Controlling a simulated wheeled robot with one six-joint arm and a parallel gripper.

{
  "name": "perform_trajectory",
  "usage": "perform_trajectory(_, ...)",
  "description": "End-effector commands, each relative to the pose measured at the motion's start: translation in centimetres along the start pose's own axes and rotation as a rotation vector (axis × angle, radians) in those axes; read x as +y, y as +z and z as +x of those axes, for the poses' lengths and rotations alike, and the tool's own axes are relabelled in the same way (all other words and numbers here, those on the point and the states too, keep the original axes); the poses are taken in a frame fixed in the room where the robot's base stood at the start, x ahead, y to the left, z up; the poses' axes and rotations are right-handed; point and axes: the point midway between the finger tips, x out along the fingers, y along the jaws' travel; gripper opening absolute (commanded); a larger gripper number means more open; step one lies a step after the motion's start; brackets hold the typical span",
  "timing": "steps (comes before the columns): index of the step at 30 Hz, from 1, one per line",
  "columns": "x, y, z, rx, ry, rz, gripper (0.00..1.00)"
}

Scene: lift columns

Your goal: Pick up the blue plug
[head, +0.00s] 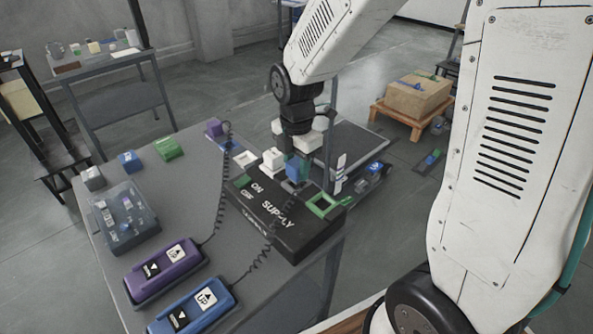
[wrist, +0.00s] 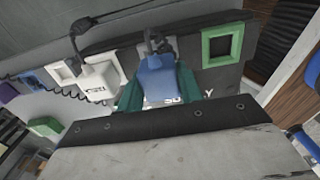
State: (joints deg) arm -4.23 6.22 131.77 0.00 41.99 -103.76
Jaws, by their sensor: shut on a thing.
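The blue plug (head: 293,169) is at the back part of the black supply box, between a white plug (head: 271,160) and an empty-looking green socket frame (head: 322,206). My gripper (head: 299,165) points down over it. In the wrist view the teal fingers of my gripper (wrist: 159,88) are on either side of the blue plug (wrist: 158,76), shut on it. The plug's underside is hidden, so I cannot tell whether it is seated or lifted clear. The white plug also shows in the wrist view (wrist: 96,83), left of the fingers.
The black supply box (head: 285,236) stands on a grey table (head: 200,200). A purple handset (head: 165,268) and a blue handset (head: 193,308) with coiled cords lie in front. A clear bin (head: 126,217) and loose grey, blue and green blocks are at left.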

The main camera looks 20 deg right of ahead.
Motion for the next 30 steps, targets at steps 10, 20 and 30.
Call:
perform_trajectory(10, 0.7, -6.0, -1.9, 0.000, 0.001, -0.009, 0.16)
perform_trajectory(20, 1.6, -13.7, -2.6, 0.000, 0.000, -0.006, 0.16)
perform_trajectory(30, 1.9, -15.9, -3.3, 0.000, 0.001, 0.000, 0.16)
